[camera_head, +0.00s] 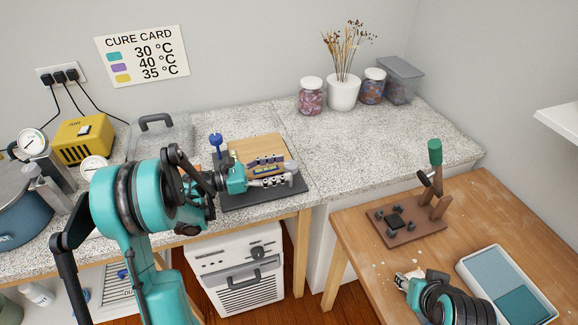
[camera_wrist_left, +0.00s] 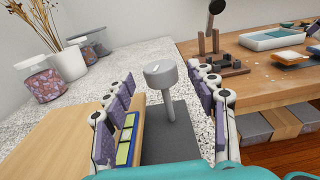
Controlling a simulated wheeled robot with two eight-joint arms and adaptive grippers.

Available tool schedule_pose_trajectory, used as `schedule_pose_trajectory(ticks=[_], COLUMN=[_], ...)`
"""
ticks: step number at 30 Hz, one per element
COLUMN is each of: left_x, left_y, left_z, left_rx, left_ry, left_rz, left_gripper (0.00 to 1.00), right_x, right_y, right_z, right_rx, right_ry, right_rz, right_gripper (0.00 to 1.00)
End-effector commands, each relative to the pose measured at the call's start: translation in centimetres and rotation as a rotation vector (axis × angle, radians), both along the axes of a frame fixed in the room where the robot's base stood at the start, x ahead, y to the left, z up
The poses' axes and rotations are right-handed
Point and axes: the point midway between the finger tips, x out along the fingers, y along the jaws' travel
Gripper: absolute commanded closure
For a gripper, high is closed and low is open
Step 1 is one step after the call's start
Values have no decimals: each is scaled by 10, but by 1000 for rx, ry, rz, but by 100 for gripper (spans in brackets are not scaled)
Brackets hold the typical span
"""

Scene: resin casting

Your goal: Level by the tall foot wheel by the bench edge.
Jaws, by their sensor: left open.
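My left gripper (camera_head: 268,172) is over the levelling table's dark base (camera_head: 235,200). In the left wrist view its two padded fingers (camera_wrist_left: 165,105) are spread apart. Between and beyond them stands a grey round wheel (camera_wrist_left: 161,74) on a tall stem rising from the dark plate (camera_wrist_left: 172,140); the fingers look clear of it. In the head view I cannot make this wheel out behind the gripper. A blue wheel (camera_head: 215,140) stands at the base's back left. A wooden board (camera_head: 258,147) carries a blue-framed, yellow-green strip (camera_wrist_left: 125,145). My right gripper (camera_head: 405,282) is low over the wooden table.
Speckled bench (camera_head: 360,140) has free room to the right. Jars (camera_head: 311,97) and a dried-flower pot (camera_head: 343,93) stand at the back. A clear lidded box (camera_head: 160,135) is behind my left arm. The wooden table (camera_head: 485,205) holds a brown stand (camera_head: 405,228) and tray (camera_head: 505,280).

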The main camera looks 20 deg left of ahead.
Motion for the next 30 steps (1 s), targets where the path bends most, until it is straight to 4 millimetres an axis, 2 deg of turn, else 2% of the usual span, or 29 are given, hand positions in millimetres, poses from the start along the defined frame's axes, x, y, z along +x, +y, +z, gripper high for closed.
schedule_pose_trajectory(ticks=[1, 6, 13, 26, 29, 30], left_x=[-6, -26, -43, -43, -25, -13], left_y=[12, 43, 67, 67, 53, 43], left_z=[0, 0, 0, 1, 6, 10], left_rx=[0, 0, 0, -1, -16, -27], left_ry=[0, 0, 0, 0, 3, 5], left_rz=[5, 4, 1, 4, 42, 72], left_gripper=[43, 43, 43, 43, 43, 43], right_x=[0, 0, 0, 0, 0, 0], right_y=[0, 0, 0, 0, 0, 0], right_z=[0, 0, 0, 0, 2, 3], right_rx=[0, 0, 0, 0, 0, 0], right_ry=[0, 0, 0, 0, 0, 0], right_rz=[0, 0, 0, 0, 0, 0], right_gripper=[60, 60, 60, 60, 60, 60])
